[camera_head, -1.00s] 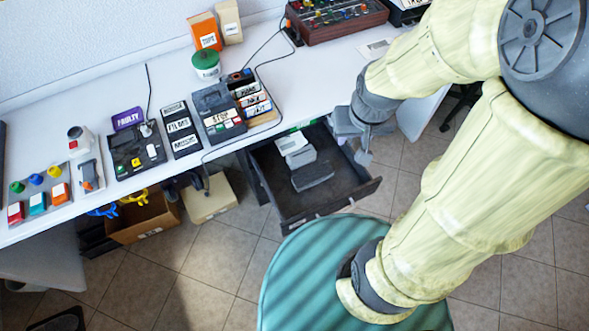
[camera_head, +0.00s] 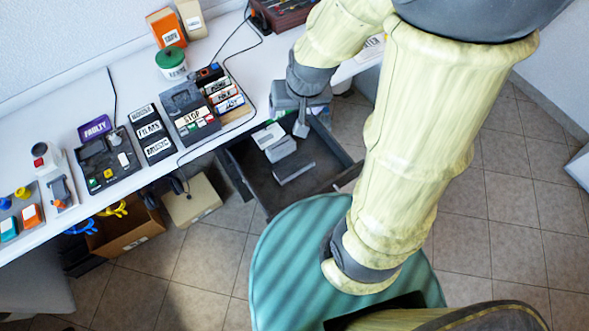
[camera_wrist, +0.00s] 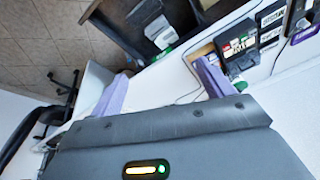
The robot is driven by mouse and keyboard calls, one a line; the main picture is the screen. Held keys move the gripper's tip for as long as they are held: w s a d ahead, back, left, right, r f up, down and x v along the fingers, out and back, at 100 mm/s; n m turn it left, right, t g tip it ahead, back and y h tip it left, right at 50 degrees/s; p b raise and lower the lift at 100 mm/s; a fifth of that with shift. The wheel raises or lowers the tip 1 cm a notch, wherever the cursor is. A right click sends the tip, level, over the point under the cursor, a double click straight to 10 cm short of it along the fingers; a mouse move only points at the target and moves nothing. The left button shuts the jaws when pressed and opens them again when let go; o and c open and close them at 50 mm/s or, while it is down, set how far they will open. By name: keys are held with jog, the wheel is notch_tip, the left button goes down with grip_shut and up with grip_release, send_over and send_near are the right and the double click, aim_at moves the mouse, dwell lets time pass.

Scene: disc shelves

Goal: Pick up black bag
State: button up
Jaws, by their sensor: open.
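I cannot make out a black bag for certain. The open dark drawer (camera_head: 322,160) under the desk holds a flat dark grey item (camera_head: 295,172), a grey box-shaped item (camera_head: 281,149) and a whitish item (camera_head: 268,135). My gripper (camera_head: 301,112) is over the desk edge, at the drawer's far right side, apart from these items as far as I can see. In the wrist view my gripper (camera_wrist: 162,88) has its two purple fingers wide apart with nothing between them. The drawer (camera_wrist: 125,35) shows there at the top, partly cut off.
The white desk (camera_head: 75,165) carries tape cases (camera_head: 225,95), a recorder (camera_head: 188,108), a green-lidded tub (camera_head: 171,62) and loose cables. A cardboard box (camera_head: 125,232) and a beige box (camera_head: 192,202) stand on the floor left of the drawer. Tiled floor at the right is clear.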

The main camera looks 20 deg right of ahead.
jog(key=w+a+f+m+t+b, duration=0.25)
jog(key=w+a+f+b, duration=0.25)
jog(key=w+f, duration=0.35)
jog(key=m+g+h+b, duration=0.3)
jog(key=m+h+b, duration=0.75)
jog(key=b, duration=0.45)
send_near(295, 166)
jog(key=a+r, duration=0.3)
jog(key=r, duration=0.1)
jog(key=shift+s+a+r+y, duration=0.15)
jog(key=shift+s+r+y, duration=0.05)
jog(key=shift+s+y, duration=0.25)
jog(key=b+x, duration=0.3)
jog(key=x, duration=0.8)
jog(key=shift+s+f+b, duration=0.1)
jog(key=shift+f+b, duration=0.2)
jog(key=shift+b, duration=0.1)
jog(key=shift+d+f, duration=0.2)
jog(key=shift+d, duration=0.2)
